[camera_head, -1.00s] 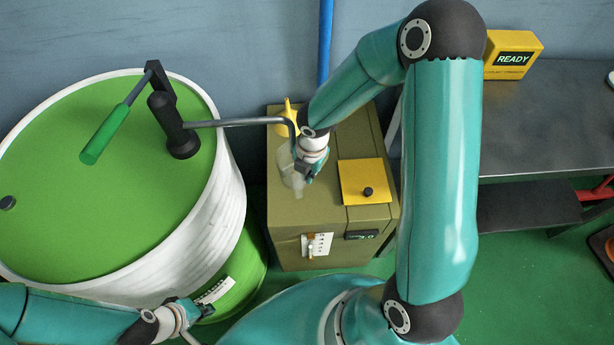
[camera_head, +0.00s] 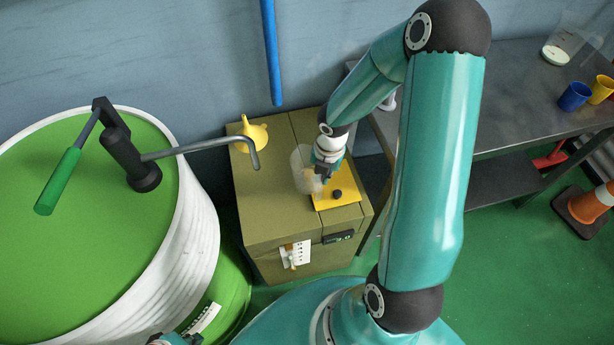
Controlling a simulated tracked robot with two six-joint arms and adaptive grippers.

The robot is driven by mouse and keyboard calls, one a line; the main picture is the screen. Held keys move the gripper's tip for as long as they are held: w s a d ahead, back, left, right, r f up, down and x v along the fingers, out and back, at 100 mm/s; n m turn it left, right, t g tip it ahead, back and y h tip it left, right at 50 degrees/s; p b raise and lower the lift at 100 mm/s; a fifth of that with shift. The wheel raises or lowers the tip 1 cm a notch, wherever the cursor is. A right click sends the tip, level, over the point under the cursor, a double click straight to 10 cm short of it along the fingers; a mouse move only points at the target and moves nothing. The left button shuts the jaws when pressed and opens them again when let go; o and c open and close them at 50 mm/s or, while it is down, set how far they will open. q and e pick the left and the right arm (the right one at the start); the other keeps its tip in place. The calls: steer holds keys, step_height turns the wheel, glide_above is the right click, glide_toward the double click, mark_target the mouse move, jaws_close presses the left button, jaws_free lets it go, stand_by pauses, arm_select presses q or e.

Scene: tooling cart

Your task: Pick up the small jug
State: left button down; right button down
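A small, clear, see-through jug (camera_head: 303,166) is at the olive cabinet (camera_head: 275,215), left of the yellow square plate with a black knob (camera_head: 348,200). My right gripper (camera_head: 321,172) is on the jug's right side and appears shut on it; its fingertips are small and partly hidden by my wrist. I cannot tell how far the jug's base is above the cabinet top. My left gripper (camera_head: 176,340) barely shows at the bottom edge, and its fingers are cut off.
A green-topped white drum (camera_head: 75,215) with a hand pump (camera_head: 128,160) stands left; its bent spout reaches over the cabinet near a yellow funnel (camera_head: 252,134). The grey bench (camera_head: 510,110) at right holds a larger clear jug (camera_head: 577,42), a blue cup (camera_head: 574,97) and a yellow cup (camera_head: 601,89).

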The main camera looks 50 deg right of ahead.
steer(key=s+d+p, duration=0.1)
steer(key=s+d, duration=0.2)
steer(key=d, duration=0.3)
steer(key=shift+s, duration=0.25)
stand_by(0.3)
stand_by(2.8)
